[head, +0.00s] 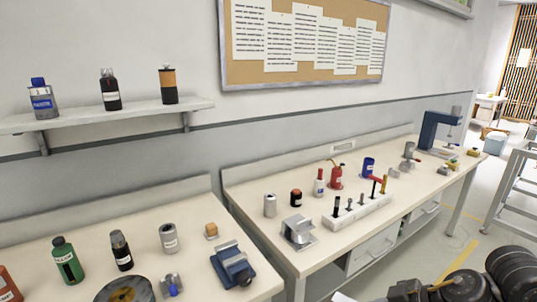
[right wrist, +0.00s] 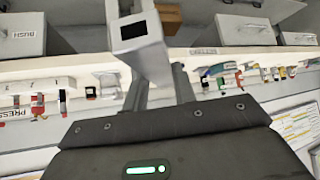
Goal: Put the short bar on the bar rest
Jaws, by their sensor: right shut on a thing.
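My right gripper (right wrist: 160,82) is shut on a grey square-section bar (right wrist: 152,55) with a dark end face, seen in the right wrist view. The bar sticks out beyond the fingers, away from the wrist. In the head view my dark right arm and gripper (head: 408,290) are at the bottom right, low in front of the right bench; the bar is not clear there. I cannot make out a bar rest for certain in either view. My left gripper is not in view.
The left bench (head: 185,200) carries bottles, a can and a blue vise (head: 232,266). The right bench (head: 262,181) carries a metal fixture (head: 298,231), a white tool block (head: 345,219) and a blue press (head: 438,132). Open floor and a grey rack (head: 518,180) are on the right.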

